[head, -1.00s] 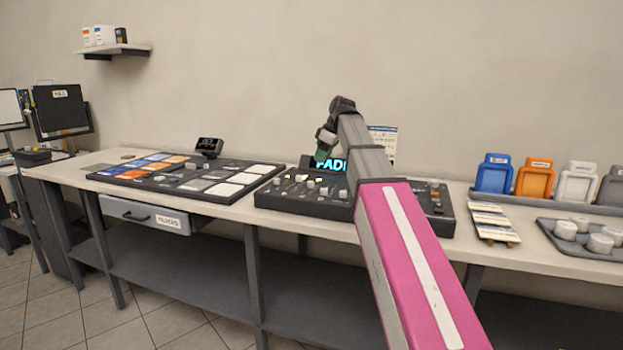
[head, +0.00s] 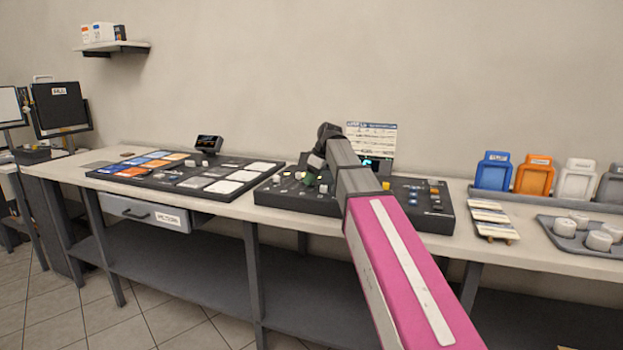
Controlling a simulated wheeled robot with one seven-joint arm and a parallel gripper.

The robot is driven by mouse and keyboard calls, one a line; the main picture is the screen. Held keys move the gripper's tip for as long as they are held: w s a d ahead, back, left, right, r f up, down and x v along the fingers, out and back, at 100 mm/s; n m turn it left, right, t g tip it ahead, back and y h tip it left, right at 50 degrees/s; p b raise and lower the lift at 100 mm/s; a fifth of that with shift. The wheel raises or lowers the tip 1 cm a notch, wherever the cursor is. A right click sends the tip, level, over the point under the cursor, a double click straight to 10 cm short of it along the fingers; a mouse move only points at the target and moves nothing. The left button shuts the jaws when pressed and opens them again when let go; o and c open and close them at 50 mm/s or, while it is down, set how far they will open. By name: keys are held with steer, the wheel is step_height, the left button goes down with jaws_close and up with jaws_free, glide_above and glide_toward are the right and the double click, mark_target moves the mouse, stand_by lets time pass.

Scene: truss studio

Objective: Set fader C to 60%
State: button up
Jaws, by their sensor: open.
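The dark control console (head: 432,218) with knobs and fader caps stands on the bench in the middle of the head view. My arm crosses in front of it and hides its centre. My gripper (head: 311,182) is low over the left half of the console, among the knobs and caps. It is small and partly hidden by the wrist, and it appears open with nothing held. I cannot tell which cap is fader C, or whether the gripper touches one. A lit display (head: 368,164) behind the console is mostly hidden by my arm.
A board of coloured and white pads (head: 185,178) lies to the left, with a small display (head: 208,144) behind it. A printed card (head: 375,138) stands behind the console. To the right are several cards on a stand (head: 492,220), coloured holders (head: 493,172) and a tray (head: 567,238).

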steer(key=shift+c, duration=0.3)
jaws_close()
steer(key=shift+w+d, duration=0.15)
steer(key=shift+w, duration=0.25)
steer(key=shift+o, duration=0.3)
jaws_free()
steer(key=shift+s, duration=0.1)
steer(key=v, duration=1.1)
